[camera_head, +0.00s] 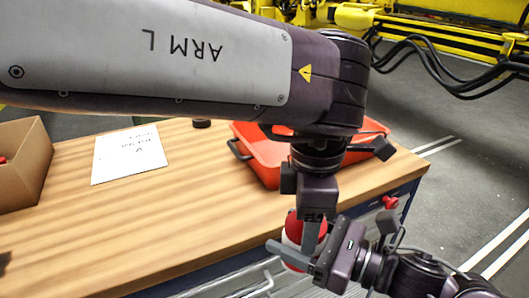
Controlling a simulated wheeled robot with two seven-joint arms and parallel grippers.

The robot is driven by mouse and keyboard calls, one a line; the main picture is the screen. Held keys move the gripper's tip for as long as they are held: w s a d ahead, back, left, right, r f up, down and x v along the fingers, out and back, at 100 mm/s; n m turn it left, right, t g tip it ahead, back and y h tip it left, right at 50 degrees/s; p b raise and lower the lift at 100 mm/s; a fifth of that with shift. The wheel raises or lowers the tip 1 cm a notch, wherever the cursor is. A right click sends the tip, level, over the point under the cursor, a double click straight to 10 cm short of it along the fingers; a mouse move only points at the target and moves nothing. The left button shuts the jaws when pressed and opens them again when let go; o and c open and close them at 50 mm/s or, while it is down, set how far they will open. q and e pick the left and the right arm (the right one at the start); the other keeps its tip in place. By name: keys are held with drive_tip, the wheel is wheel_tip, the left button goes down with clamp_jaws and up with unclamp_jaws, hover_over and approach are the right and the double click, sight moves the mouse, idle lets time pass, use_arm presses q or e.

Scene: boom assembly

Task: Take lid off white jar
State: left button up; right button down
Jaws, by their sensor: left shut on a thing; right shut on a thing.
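The white jar (291,243) is low in the middle of the view, in front of the table's near edge, and is mostly hidden by my grippers. Its red lid (292,226) shows around the fingers at the top. My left gripper (312,232) points down from above and is shut on the lid. My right gripper (298,254) comes in from the lower right and is shut on the jar's body. The lid looks to be at the jar's top; I cannot tell whether there is a gap between them.
A wooden-topped table (130,225) fills the left and middle. On it are a red-orange tray (262,160), partly behind my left arm, a white paper (130,154), a cardboard box (27,165) and a small dark object (202,123). Yellow machinery (440,60) with black hoses stands behind.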

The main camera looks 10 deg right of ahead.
use_arm(q)
drive_tip(key=n, duration=0.2)
drive_tip(key=shift+w+d+r+n, duration=0.15)
drive_tip(key=shift+n, duration=0.15)
drive_tip(key=o, duration=0.9)
drive_tip(key=shift+o, duration=0.9)
drive_tip(key=shift+s, duration=0.2)
